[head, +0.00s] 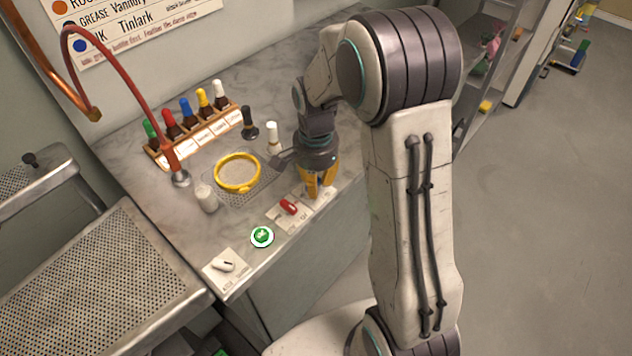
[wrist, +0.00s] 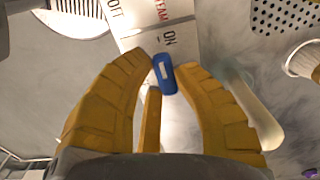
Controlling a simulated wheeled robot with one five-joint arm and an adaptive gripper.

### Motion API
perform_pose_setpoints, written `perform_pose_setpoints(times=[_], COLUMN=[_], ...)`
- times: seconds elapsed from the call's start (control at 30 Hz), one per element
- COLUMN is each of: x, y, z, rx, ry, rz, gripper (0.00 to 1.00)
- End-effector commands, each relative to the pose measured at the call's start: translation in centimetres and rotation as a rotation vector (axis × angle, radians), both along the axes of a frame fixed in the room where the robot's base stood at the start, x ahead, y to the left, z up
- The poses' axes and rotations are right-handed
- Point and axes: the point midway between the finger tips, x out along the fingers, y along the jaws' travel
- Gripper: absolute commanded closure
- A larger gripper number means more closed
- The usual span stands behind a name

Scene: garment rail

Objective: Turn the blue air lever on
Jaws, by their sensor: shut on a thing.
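The blue air lever (wrist: 164,73) shows in the wrist view between the tips of my gripper (wrist: 164,72). The yellow fingers are closed around it. Beside it is a white label plate (wrist: 155,18) reading OFF, ON and, in red, a partly cut-off STEAM. In the head view my gripper (head: 318,186) points down at the plates near the bench's front edge and hides the blue lever. A red lever (head: 289,206) sits just left of my gripper there.
A green button (head: 262,236) and a white switch (head: 223,265) lie further left along the bench edge. A yellow ring (head: 237,173), a white bottle (head: 206,197) and a rack of colored bottles (head: 190,120) stand behind. Open floor (head: 540,200) lies to the right.

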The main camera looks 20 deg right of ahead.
Motion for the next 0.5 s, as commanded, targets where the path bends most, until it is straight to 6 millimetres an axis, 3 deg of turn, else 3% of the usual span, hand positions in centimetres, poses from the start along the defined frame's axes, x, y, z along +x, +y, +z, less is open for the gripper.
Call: perform_pose_setpoints(times=[0.5], x=[-0.15], y=[0.02], z=[-0.15], rx=[0.000], ry=[0.006], rz=[-0.035], gripper=[1.00])
